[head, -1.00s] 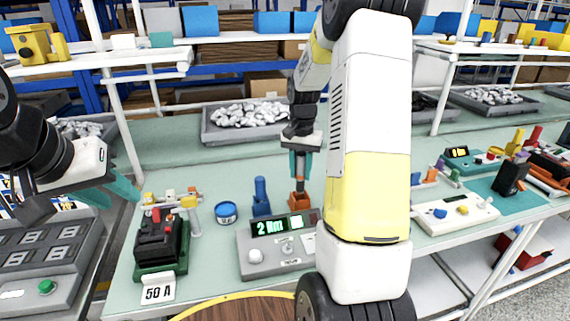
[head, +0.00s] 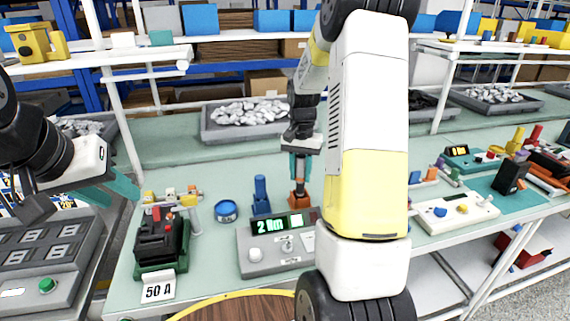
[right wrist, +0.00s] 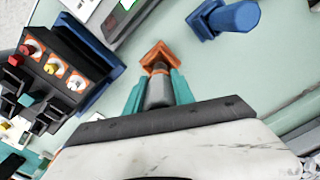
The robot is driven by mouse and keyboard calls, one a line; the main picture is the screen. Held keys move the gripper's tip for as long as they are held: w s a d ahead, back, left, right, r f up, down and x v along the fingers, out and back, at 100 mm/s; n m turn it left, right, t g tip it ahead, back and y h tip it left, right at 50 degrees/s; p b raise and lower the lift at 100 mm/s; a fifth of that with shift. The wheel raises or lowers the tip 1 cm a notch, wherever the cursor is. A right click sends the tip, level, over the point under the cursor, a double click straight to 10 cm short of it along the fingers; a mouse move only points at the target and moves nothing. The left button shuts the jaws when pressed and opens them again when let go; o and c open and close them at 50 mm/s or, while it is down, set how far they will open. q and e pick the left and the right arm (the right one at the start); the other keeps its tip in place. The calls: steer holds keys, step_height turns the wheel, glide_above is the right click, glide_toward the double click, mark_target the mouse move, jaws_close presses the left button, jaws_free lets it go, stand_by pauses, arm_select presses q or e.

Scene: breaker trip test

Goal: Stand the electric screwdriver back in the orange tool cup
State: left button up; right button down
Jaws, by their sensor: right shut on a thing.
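The orange tool cup (head: 299,199) stands on the bench behind the grey box with the "2 Nm" display. My right gripper (head: 300,174) points down just above the cup. Its teal fingers are shut on the electric screwdriver (right wrist: 157,92), whose grey body shows between them in the right wrist view. The screwdriver is roughly upright and lines up with the orange cup (right wrist: 158,53); its lower end is hidden, so I cannot tell how deep it sits. My left gripper (head: 122,186) hangs at the left, away from the cup; its finger gap is unclear.
A blue upright tool in a blue base (head: 261,197) stands just left of the cup. The grey display box (head: 270,248) is in front. A blue round tin (head: 226,211) and a black breaker on a green base (head: 161,245) are further left. A grey tray of silvery parts (head: 247,118) is behind.

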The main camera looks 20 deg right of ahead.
mark_target(301, 157)
steer(key=shift+f, duration=2.05)
steer(key=c, duration=1)
jaws_free()
steer(key=shift+o, duration=0.2)
step_height(301, 157, up, 8)
steer(key=shift+f, duration=0.1)
steer(key=s+a+r+n+t+y, duration=0.1)
steer(key=s+a+r+n+t, duration=0.1)
steer(key=s+a+r, duration=0.3)
steer(key=s+a+r+n+t, duration=0.1)
steer(key=s+a+r+n, duration=0.15)
steer(key=s+r, duration=0.45)
steer(key=s+a+r+n+t, duration=0.1)
steer(key=s+a, duration=0.1)
steer(key=s, duration=0.3)
steer(key=s+a+r+n+t+y, duration=0.1)
steer(key=s+a+r+t, duration=0.1)
steer(key=s, duration=0.3)
steer(key=shift+s+a+n, duration=0.35)
steer(key=shift+s+a, duration=0.05)
steer(key=shift+a, duration=0.15)
